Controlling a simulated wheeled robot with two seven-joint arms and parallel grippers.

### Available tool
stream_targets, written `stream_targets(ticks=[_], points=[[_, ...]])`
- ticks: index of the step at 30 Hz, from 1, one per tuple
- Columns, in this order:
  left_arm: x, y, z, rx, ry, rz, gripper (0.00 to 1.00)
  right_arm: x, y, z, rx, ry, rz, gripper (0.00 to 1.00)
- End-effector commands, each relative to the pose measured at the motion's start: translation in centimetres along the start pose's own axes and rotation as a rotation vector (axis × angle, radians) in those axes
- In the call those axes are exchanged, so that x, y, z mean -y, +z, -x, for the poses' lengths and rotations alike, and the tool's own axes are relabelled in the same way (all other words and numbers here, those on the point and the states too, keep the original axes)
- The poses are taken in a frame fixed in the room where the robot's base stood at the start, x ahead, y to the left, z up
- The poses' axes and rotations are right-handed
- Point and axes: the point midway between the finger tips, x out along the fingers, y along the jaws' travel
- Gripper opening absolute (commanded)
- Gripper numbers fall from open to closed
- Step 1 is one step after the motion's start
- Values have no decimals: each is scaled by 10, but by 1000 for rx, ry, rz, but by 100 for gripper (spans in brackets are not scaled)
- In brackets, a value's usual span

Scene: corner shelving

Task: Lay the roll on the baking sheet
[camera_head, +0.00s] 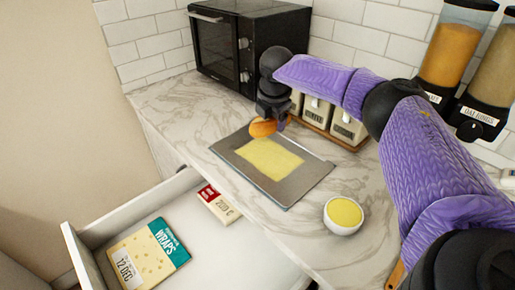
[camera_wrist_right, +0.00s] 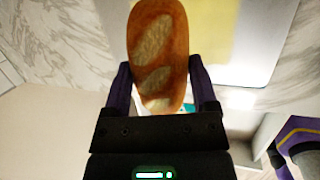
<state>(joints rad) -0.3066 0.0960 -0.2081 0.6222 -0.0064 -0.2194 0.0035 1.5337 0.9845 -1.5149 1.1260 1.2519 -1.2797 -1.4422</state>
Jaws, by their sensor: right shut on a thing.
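The roll (camera_head: 262,128), brown and oval with pale scores, is held between the fingers of my right gripper (camera_head: 270,121). In the right wrist view the roll (camera_wrist_right: 157,55) sticks out lengthwise past the shut fingers (camera_wrist_right: 160,85). The baking sheet (camera_head: 311,187) is grey and flat on the marble counter, with a yellow rectangle in its middle. The roll is at the sheet's far edge in the head view; whether it touches the sheet I cannot tell. Part of the sheet (camera_wrist_right: 268,45) shows behind the roll in the wrist view. My left gripper does not show in the head view.
A black oven (camera_head: 245,45) and labelled canisters (camera_head: 330,120) stand behind the sheet. A bowl with yellow content (camera_head: 343,215) stands near right. An open drawer (camera_head: 200,250) in front holds a wraps pack (camera_head: 148,256) and a smaller box (camera_head: 218,205). Cereal dispensers (camera_head: 455,55) stand far right.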

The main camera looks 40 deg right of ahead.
Motion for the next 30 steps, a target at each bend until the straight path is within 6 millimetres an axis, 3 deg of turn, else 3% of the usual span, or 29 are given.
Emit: stream_targets(ticks=[3,7,17,26,27,30], points=[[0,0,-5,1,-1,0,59,4,6,-12,-13,11,41,18],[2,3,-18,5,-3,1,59,14,-2,-45,-14,10,49,18],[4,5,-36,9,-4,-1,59,28,-16,-95,-14,11,48,18],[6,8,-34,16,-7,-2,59,29,-17,-96,-15,12,47,18],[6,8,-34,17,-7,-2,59,29,-17,-96,-15,13,47,81],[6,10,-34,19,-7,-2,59,29,-17,-96,-15,12,47,100]])
